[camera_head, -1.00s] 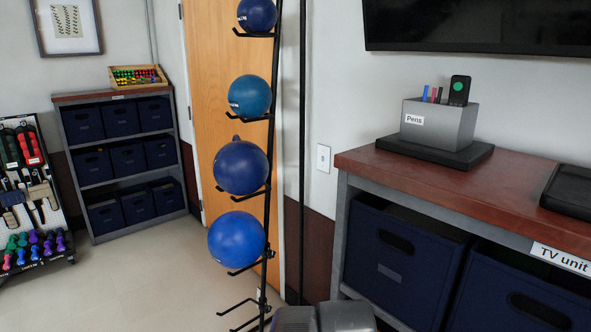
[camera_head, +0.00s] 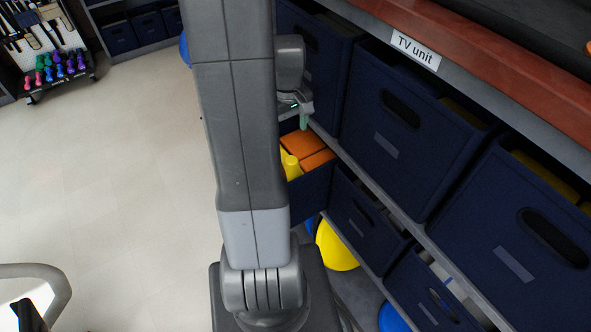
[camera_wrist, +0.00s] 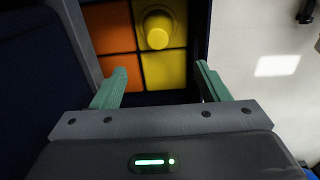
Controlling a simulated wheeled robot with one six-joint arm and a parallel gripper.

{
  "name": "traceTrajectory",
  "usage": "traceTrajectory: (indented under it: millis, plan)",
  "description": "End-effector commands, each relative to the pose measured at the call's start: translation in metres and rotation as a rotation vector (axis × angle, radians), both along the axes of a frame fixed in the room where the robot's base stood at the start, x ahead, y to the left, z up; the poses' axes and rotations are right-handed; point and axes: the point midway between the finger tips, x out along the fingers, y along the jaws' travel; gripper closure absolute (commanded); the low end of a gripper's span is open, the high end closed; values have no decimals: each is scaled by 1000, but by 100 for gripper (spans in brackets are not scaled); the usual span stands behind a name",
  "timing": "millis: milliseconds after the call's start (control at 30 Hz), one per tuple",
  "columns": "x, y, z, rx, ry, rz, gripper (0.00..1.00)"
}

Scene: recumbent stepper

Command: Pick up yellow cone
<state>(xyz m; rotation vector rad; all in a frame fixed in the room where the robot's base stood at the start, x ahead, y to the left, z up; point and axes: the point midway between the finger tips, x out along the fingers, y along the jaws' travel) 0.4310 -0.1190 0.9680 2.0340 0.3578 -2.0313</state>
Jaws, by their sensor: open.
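The yellow cone (camera_wrist: 157,30) stands in a pulled-out navy fabric bin, seen from above in the wrist view, with a square yellow base and a round top. In the head view the cone (camera_head: 291,167) shows just right of my arm, partly hidden by it. Orange pieces (camera_wrist: 112,27) sit beside it in the bin. My gripper (camera_wrist: 158,85) is open and empty, its two green fingers spread apart over the near part of the bin, short of the cone's top in the picture. In the head view only one fingertip shows clearly.
The bin (camera_head: 314,192) sits under the TV unit's shelf (camera_head: 350,160), whose edge runs close beside my gripper. Other navy bins (camera_head: 400,125) fill the unit on the right. A yellow ball (camera_head: 337,247) lies low below the bin. The floor (camera_head: 110,190) to the left is clear.

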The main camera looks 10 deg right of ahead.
Motion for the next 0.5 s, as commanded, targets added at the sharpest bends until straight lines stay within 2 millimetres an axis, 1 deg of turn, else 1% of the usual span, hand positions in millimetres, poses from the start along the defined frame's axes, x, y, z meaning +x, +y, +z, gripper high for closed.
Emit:
traceTrajectory:
  millis: [167,400,500]
  plan:
    - [0,0,-23,1,6,2,32]
    - [0,-1,-64,1,6,1,32]
    - [0,-1,-76,1,4,1,32]
